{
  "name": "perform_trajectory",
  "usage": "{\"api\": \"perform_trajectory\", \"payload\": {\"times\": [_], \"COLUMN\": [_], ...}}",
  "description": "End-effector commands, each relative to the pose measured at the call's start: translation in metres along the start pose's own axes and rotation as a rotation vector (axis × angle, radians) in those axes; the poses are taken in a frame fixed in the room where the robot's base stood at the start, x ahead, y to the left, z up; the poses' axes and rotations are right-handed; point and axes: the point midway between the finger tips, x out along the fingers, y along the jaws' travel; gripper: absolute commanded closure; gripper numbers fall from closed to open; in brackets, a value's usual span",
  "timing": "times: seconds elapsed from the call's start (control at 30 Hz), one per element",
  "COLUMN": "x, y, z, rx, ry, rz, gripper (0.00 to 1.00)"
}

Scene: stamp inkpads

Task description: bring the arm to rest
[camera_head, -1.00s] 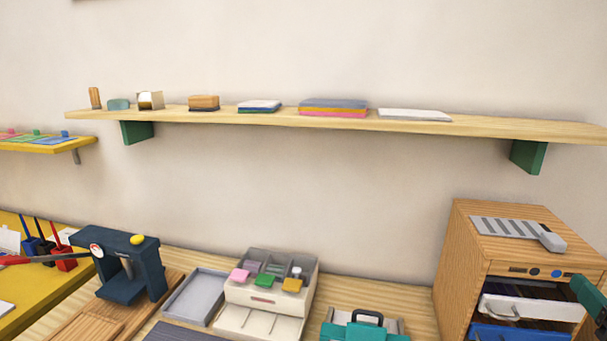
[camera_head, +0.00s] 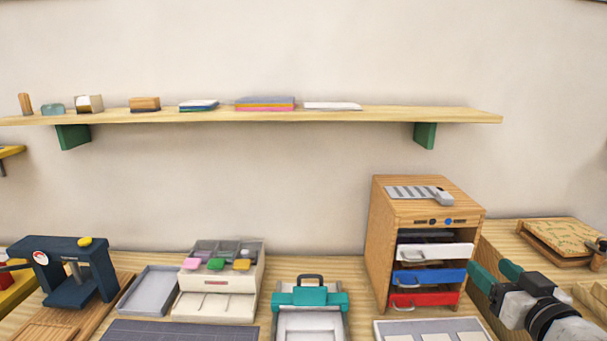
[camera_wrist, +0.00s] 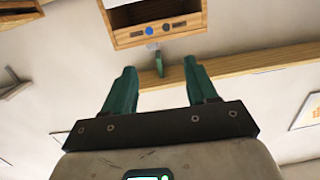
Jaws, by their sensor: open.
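My gripper (camera_head: 492,277) is at the lower right of the head view, with its green fingers apart and nothing between them. It is to the right of the wooden drawer cabinet (camera_head: 378,235). The wrist view shows the two green fingers of my gripper (camera_wrist: 158,85) spread open and empty. Part of the wooden cabinet (camera_wrist: 158,35) shows at the top of that view, and the wooden shelf (camera_wrist: 265,60) is behind the fingers.
The cabinet has white, blue and red drawers. Left of it on the bench are a teal-clamped device (camera_head: 310,298), a white inkpad box (camera_head: 218,283), a grey tray (camera_head: 150,290) and a dark press (camera_head: 70,268). A wooden board (camera_head: 565,238) lies at the right. A wall shelf (camera_head: 390,115) holds several items.

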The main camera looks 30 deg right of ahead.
Motion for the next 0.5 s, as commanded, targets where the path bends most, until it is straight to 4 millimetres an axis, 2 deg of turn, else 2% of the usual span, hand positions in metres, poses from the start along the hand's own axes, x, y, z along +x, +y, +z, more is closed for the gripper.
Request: {"api": "perform_trajectory", "payload": {"times": [0.27, 0.37, 0.5], "x": [0.003, 0.001, -0.011], "y": [-0.038, -0.056, -0.09], "z": [0.054, 0.081, 0.133], "rx": [0.006, 0.003, -0.013], "ry": [-0.171, -0.26, -0.429], "rz": [-0.073, -0.108, -0.172], "gripper": [0.43, 0.43, 0.43]}}
